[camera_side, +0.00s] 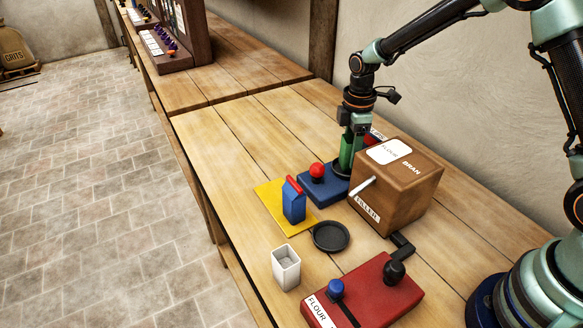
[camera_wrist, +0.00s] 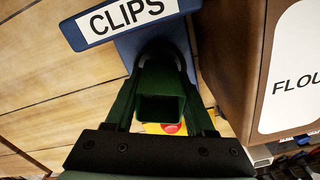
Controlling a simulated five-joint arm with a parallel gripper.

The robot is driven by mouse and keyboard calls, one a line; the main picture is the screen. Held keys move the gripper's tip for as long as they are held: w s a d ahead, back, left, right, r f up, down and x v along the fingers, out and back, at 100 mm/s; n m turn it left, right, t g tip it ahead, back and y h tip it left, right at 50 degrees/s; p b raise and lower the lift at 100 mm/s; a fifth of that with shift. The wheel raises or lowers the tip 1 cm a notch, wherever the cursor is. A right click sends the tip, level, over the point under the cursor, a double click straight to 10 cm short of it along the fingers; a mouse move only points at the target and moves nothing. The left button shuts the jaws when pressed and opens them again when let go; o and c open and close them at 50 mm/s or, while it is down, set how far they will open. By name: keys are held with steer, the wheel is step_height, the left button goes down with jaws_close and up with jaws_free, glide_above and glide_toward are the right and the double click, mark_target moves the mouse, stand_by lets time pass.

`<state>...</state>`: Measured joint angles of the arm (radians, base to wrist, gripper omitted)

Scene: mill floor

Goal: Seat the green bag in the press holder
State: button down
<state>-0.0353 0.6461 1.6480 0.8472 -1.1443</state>
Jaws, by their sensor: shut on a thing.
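The green bag (camera_side: 346,153) is upright between the fingers of my gripper (camera_side: 352,140), beside the filler box. In the wrist view the bag (camera_wrist: 160,110) shows its square open top, with the shut fingers of my gripper (camera_wrist: 160,100) on both sides of it. The blue press (camera_side: 315,188) has a red knob and carries a CLIPS sign (camera_wrist: 126,20) in the wrist view. A dark round holder (camera_wrist: 158,50) on the press lies just beyond the bag. I cannot tell whether the bag's bottom touches the holder.
The brown filler box (camera_side: 410,190) stands close to the right of the bag. A blue bag with a red top (camera_side: 293,203) stands on a yellow mat (camera_side: 270,193). A black dish (camera_side: 330,236), a white cup (camera_side: 285,268) and a red flour machine (camera_side: 375,290) are nearer the camera.

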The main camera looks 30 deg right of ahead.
steer(key=shift+f, duration=0.6)
steer(key=c, duration=0.5)
jaws_free()
steer(key=shift+r, duration=5.5)
